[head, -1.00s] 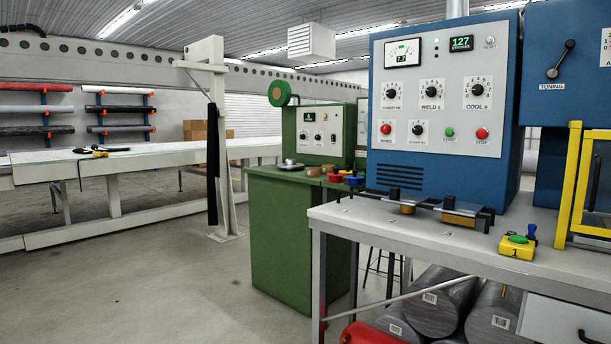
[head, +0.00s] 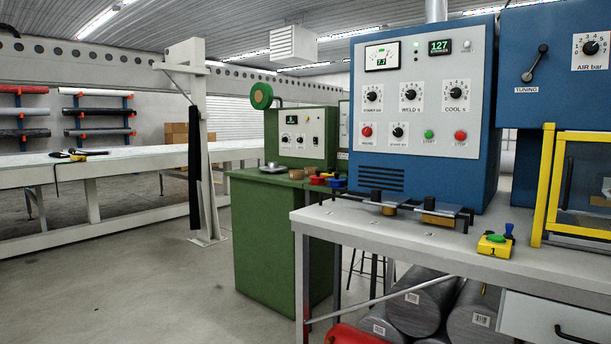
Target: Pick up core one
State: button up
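No label in view says "core". My gripper is not in view, so its state and position are hidden.
The blue welder cabinet (head: 424,110) stands behind the table. A yellow-framed guard (head: 549,190) rises right of the block. Metal fixtures (head: 440,213) lie left of it. A green cabinet (head: 270,240) stands further left. Grey rolls lie under the table. The floor at left is open.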

aim_at(294, 174)
jog(key=i+j+z, duration=0.15)
jog(key=i+j, duration=1.05)
jog(key=i, duration=0.35)
jog(key=i+j+z, duration=0.2)
jog(key=i+j, duration=1.15)
jog(key=i, duration=0.2)
jog(key=i+j+z, duration=0.85)
jog(key=j, duration=0.4)
jog(key=i+j, duration=0.1)
jog(key=i, duration=0.4)
jog(key=i+j+z, duration=0.15)
jog(key=i, duration=0.35)
